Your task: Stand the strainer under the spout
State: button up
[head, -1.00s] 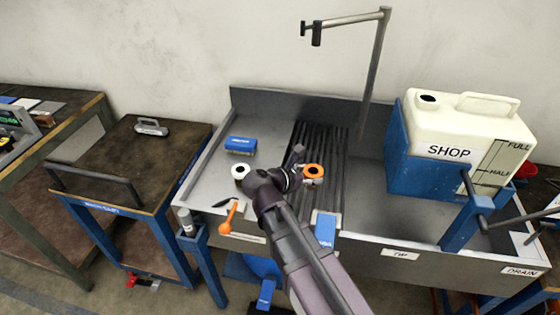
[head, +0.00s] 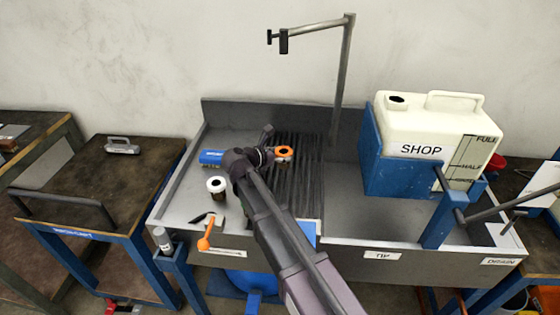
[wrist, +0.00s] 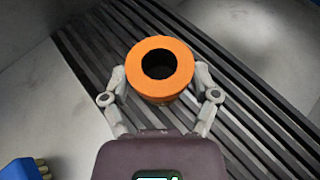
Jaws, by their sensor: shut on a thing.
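The likely strainer is a round, orange-rimmed piece (head: 284,151) with a dark open centre. It is over the dark ribbed rack in the head view and upright in the wrist view (wrist: 160,87). My gripper (head: 272,152) is shut on it, with one finger on each side in the wrist view (wrist: 161,82). I cannot tell how high it is above the ribs. The likely spout is the short downward nozzle (head: 283,42) on the bent grey pipe (head: 343,75), above and behind my gripper.
The ribbed rack (head: 310,190) lies in the grey sink bench.

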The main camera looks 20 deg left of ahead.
jog(key=shift+w+a, duration=0.1)
jog(key=shift+w, duration=0.1)
jog(key=shift+w+a, duration=0.25)
jog(key=shift+w, duration=0.15)
jog(key=shift+w+a+f, duration=0.15)
jog(key=shift+w+f, duration=0.1)
jog(key=shift+s+f+b, duration=0.1)
jog(key=shift+f+b, duration=1.5)
jog(key=shift+b, duration=0.2)
jog(key=shift+f, duration=0.2)
jog(key=o, duration=0.9)
jog(key=shift+r, duration=0.2)
